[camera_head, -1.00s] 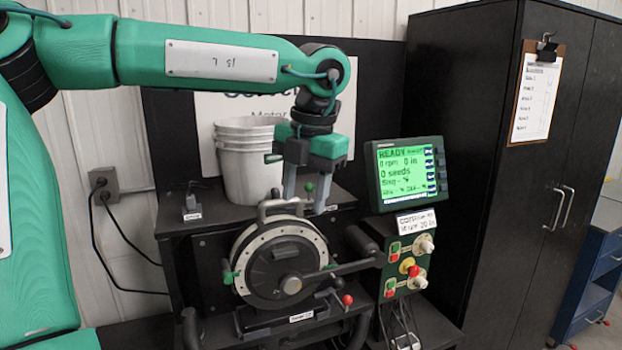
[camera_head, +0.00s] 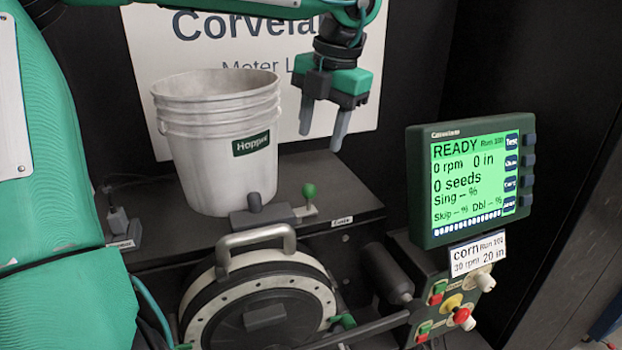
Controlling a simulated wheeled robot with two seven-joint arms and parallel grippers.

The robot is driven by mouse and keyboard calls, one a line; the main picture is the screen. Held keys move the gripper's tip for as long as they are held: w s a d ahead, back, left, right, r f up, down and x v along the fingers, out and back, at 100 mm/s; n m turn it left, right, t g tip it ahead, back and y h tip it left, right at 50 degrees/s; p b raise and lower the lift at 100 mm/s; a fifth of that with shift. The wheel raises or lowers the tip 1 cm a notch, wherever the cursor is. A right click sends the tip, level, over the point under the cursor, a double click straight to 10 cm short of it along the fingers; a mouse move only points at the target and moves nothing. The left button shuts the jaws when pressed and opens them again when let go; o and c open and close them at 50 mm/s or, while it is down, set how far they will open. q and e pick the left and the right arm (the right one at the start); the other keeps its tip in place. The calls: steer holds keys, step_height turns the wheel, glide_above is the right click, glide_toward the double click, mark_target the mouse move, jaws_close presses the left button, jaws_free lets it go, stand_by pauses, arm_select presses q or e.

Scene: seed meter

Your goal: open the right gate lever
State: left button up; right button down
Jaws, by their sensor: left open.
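A small lever with a green ball knob (camera_head: 309,190) stands upright on the dark shelf, right of the white bucket (camera_head: 222,150). A small label (camera_head: 342,221) sits on the shelf edge near it, too small to read. I cannot tell for sure that this is the right gate lever. My left gripper (camera_head: 322,132) is open and empty, fingers pointing down. It appears above the green knob in the picture, apart from it. My right gripper is not in view.
A round seed meter (camera_head: 265,312) with a grey handle (camera_head: 255,238) stands below the shelf. A screen reading READY (camera_head: 475,178) and a control box with knobs (camera_head: 455,300) stand at right. A small dark fixture (camera_head: 118,222) sits on the shelf's left.

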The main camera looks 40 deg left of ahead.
mark_target(310, 185)
arm_select(q)
steer(key=f+p, duration=0.1)
steer(key=f, duration=0.3)
steer(key=a+f, duration=0.1)
steer(key=f, duration=0.3)
steer(key=a+f+p, duration=0.1)
steer(key=f, duration=0.3)
steer(key=shift+s+a+f+p, duration=0.1)
steer(key=shift+s+f+p, duration=0.05)
steer(key=shift+s+p, duration=0.15)
steer(key=shift+a+f, duration=0.15)
steer(key=shift+f, duration=0.3)
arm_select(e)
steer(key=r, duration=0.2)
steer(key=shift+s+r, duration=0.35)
arm_select(q)
steer(key=shift+c, duration=0.5)
jaws_close()
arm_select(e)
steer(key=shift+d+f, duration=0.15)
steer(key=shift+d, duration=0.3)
